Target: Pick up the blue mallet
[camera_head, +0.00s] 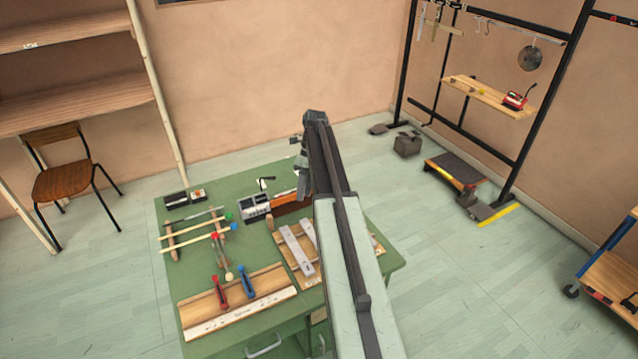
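A small blue ball head (234,227), seemingly the blue mallet's, shows at the right end of the thin light sticks lying across wooden supports on the green table (190,348). A green head (229,217) is just above it, and a red head (214,236) is to its left. Which stick belongs to the blue head is hard to tell. My gripper (300,170) is at the far end of my raised arm, right of and apart from the blue head. The arm hides its fingers in part, so its opening cannot be made out.
Metal bars (297,250) on wood lie at right, partly behind my arm. A grey box (255,207) stands behind. Some green tabletop is bare.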

